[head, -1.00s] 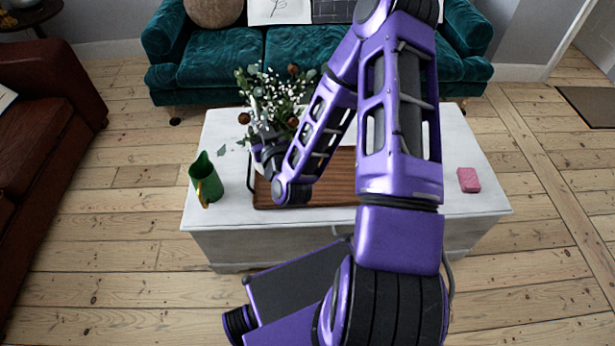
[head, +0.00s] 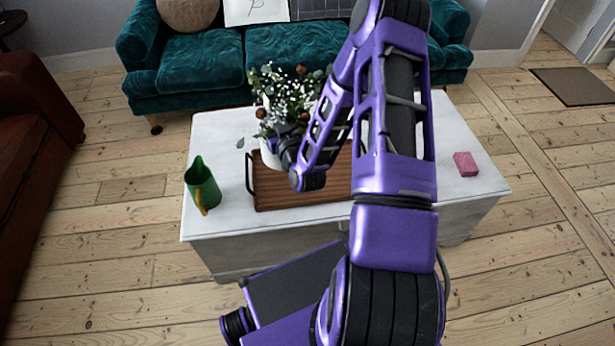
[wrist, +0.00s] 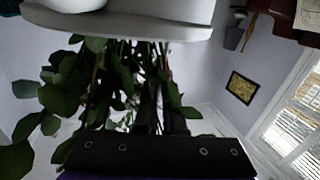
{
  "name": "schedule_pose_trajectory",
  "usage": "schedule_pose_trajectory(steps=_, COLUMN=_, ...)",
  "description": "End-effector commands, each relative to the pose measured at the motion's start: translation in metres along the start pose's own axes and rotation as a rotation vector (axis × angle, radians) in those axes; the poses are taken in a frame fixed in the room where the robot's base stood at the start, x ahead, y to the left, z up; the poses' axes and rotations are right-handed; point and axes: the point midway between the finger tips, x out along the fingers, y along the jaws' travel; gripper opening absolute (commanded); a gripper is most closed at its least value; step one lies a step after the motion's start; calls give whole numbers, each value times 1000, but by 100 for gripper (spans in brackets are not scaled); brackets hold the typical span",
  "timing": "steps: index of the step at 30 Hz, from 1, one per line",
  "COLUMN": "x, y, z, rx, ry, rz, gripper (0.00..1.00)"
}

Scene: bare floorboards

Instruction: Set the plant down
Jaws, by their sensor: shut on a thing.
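The plant (head: 287,93) has green leaves, small white flowers and brown round heads, and stands upright in a white pot (head: 269,157). It is at the back left end of the brown wooden tray (head: 300,195) in the head view. My gripper (head: 284,146) is shut on the plant, partly hidden by my arm and the leaves. I cannot tell whether the pot's base touches the tray. In the wrist view the plant's leaves (wrist: 60,95) hang around my gripper's dark fingers, below a pale curved surface.
The tray lies on a white table (head: 222,225) and has a dark handle at its left end. A green pitcher (head: 203,184) stands left of the tray. A pink block (head: 466,164) lies at the table's right. A teal sofa (head: 200,62) is behind.

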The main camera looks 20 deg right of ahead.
Motion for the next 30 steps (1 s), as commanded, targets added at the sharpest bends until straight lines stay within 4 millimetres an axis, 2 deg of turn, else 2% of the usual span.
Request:
schedule_pose_trajectory(steps=1, x=7, y=14, z=14, rx=-8, ry=9, rz=-4, gripper=0)
schedule_pose_trajectory(steps=6, x=21, y=54, z=49, rx=-13, ry=9, rz=-41, gripper=0)
schedule_pose_trajectory(steps=12, x=27, y=83, z=71, rx=-14, ry=10, rz=-73, gripper=0)
schedule_pose_trajectory(steps=17, x=28, y=91, z=85, rx=-12, ry=9, rz=-84, gripper=0)
schedule_pose_trajectory(steps=24, x=28, y=91, z=124, rx=-11, ry=8, rz=-84, gripper=0)
schedule_pose_trajectory(steps=30, x=28, y=91, z=138, rx=-13, ry=10, rz=-84, gripper=0)
